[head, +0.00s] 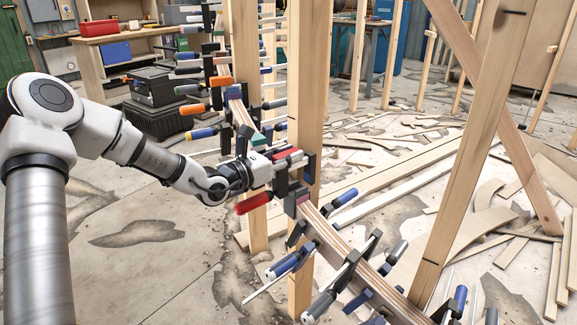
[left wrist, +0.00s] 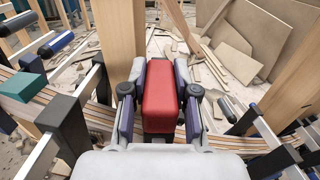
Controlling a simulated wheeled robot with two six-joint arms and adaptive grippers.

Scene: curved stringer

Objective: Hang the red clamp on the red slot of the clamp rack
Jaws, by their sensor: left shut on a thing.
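My left gripper (head: 276,172) is at the curved stringer, beside an upright wooden post. In the left wrist view, its two fingers (left wrist: 160,88) are closed on a red part of the red clamp (left wrist: 162,105). In the head view, the red handle of the clamp (head: 252,203) hangs below the gripper, close to the stringer. I cannot tell whether the clamp still touches the stringer. No clamp rack with a red slot can be made out in either view. My right gripper is not in view.
The laminated curved stringer (head: 336,243) runs past the wooden post (head: 309,90) and carries several clamps with blue, orange and red handles. Another post (head: 478,150) stands to the right. Wood offcuts litter the floor at right. A workbench (head: 120,33) stands at back left. Floor at left is open.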

